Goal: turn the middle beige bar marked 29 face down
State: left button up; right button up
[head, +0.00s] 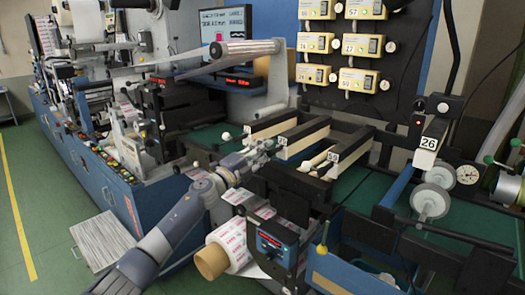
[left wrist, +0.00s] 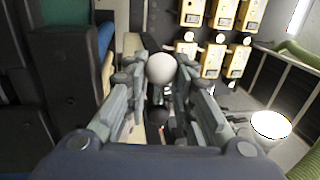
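Several beige bars lie side by side across the dark frame of the rewinder in the head view. The middle beige bar (head: 307,136) lies between a bar at the back left (head: 274,124) and one at the front right (head: 350,142). A white tag (head: 282,142) sits by its near end, its number too small to read. My left gripper (head: 270,145) is beside this tag. In the left wrist view its fingers (left wrist: 160,82) stand apart, with a white ball (left wrist: 161,68) showing between the tips. I cannot tell whether they touch it. My right gripper is not in view.
Rollers with a tag 26 (head: 430,143) are at the right. Beige switch boxes (head: 318,42) hang on the back panel. Green floor is open at the left.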

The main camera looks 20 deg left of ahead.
pick_arm(q)
jog(key=o, duration=0.4)
jog(key=shift+d+f, duration=0.1)
jog(key=shift+f, duration=0.25)
jog(key=shift+r, duration=0.15)
jog(key=v, duration=1.2)
